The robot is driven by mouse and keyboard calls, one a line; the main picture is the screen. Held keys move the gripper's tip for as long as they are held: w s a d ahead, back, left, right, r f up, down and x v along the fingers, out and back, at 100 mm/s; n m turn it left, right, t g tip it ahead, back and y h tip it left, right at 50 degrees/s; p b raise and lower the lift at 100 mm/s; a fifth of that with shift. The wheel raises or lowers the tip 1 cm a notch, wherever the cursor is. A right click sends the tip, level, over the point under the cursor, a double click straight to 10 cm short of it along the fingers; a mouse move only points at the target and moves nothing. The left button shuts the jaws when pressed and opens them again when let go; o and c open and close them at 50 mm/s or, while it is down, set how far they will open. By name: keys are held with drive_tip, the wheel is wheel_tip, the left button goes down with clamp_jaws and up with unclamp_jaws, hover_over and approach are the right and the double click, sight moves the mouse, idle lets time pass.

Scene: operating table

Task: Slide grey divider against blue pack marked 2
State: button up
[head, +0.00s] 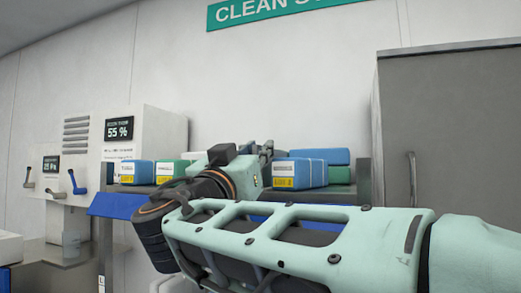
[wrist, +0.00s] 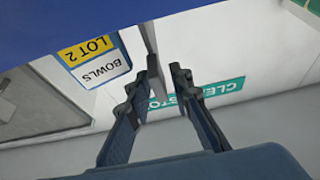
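A blue pack (head: 300,172) with a yellow label stands on the shelf just right of my gripper (head: 262,152) in the head view. In the wrist view, which is upside down, the same pack (wrist: 118,62) shows its label "BOWLS LOT 2" beside the left finger. A thin grey upright plate, apparently the divider (wrist: 153,78), shows edge-on between the fingertips of my gripper (wrist: 160,80). The fingers are apart, with a visible gap on the right of the plate. My arm and gripper hide the divider in the head view.
The shelf has a blue front edge (head: 115,205). Another blue pack (head: 138,172) and a green pack (head: 170,170) stand left of my gripper. A grey cabinet (head: 450,140) stands at the right. A white unit with a display (head: 120,128) is behind at left.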

clamp_jaws()
drive_tip(key=shift+d+f+b, duration=0.3)
drive_tip(key=shift+d+b, duration=0.05)
drive_tip(key=shift+b, duration=0.75)
drive_tip(key=shift+s+d+b, duration=0.25)
drive_tip(key=shift+d+b, duration=0.15)
drive_tip(key=shift+b, duration=0.35)
drive_tip(key=shift+d+r, duration=0.15)
drive_tip(key=shift+r, duration=0.1)
drive_tip(key=shift+o, duration=1.5)
unclamp_jaws()
drive_tip(key=shift+s, duration=0.1)
